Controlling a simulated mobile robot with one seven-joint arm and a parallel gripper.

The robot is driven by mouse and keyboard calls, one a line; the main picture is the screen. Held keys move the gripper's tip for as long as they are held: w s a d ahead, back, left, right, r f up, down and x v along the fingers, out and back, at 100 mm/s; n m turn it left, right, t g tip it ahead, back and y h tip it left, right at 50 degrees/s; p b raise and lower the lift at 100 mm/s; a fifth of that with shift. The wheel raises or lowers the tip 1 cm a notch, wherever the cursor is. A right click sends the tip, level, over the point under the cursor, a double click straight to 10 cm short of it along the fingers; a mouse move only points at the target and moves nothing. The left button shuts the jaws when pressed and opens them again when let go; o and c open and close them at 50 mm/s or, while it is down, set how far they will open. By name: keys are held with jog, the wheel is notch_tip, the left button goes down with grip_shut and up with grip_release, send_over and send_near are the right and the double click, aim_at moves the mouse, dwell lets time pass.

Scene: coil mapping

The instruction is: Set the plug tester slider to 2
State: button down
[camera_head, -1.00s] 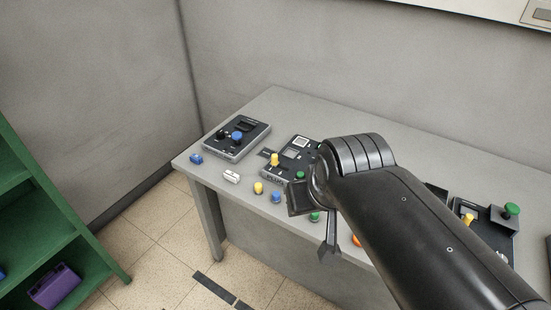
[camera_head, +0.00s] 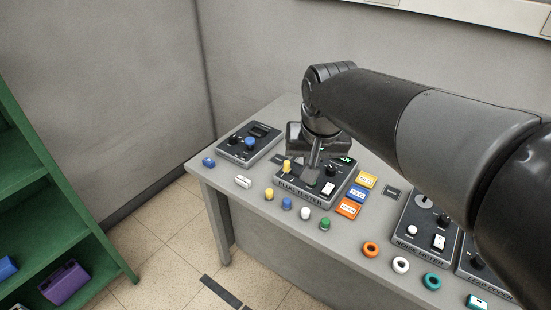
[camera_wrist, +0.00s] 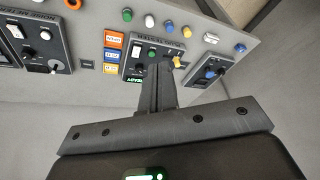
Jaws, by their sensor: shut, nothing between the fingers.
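The plug tester (camera_head: 327,196) is a dark box on the grey table, with its name on the front edge and a small green-lit display. A yellow knob (camera_head: 286,166) stands at its left, and a white rocker switch and a green button are on its right part. My gripper (camera_head: 313,178) is shut and empty, pointing down over the middle of the tester; contact cannot be told. In the wrist view the tester (camera_wrist: 134,68) is upside down, with the yellow knob (camera_wrist: 178,62) just right of my gripper's fingertips (camera_wrist: 160,68).
A dark box with a blue knob (camera_head: 250,142) stands left of the tester. Yellow, blue and orange labelled blocks (camera_head: 357,192) lie close on its right, then the noise meter (camera_head: 424,222). Several small coloured plugs and rings (camera_head: 370,249) line the table's front edge.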

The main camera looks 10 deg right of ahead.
aim_at(287, 166)
jog(key=w+a+f+m+g+h, duration=0.1)
jog(key=w+f, duration=0.4)
jog(key=w, duration=0.5)
jog(key=w+a+f+m+h, duration=0.2)
jog(key=w+a+f, duration=0.4)
jog(key=w, duration=0.5)
jog(key=w+a+f+m+g+h, duration=0.1)
jog(key=w+a+f+h, duration=0.3)
jog(key=w, duration=0.6)
jog(key=shift+w+f+m+g, duration=0.3)
jog(key=shift+f+m, duration=0.2)
jog(key=shift+f, duration=0.65)
jog(key=shift+f, duration=0.1)
jog(key=x, duration=1)
jog(key=shift+s+d, duration=0.1)
jog(key=shift+d, duration=0.05)
jog(key=shift+s+d, duration=0.3)
jog(key=shift+d, duration=0.2)
jog(key=shift+s+d, duration=0.35)
jog(key=shift+d, duration=0.15)
jog(key=shift+s+d, duration=0.3)
jog(key=shift+d, duration=0.2)
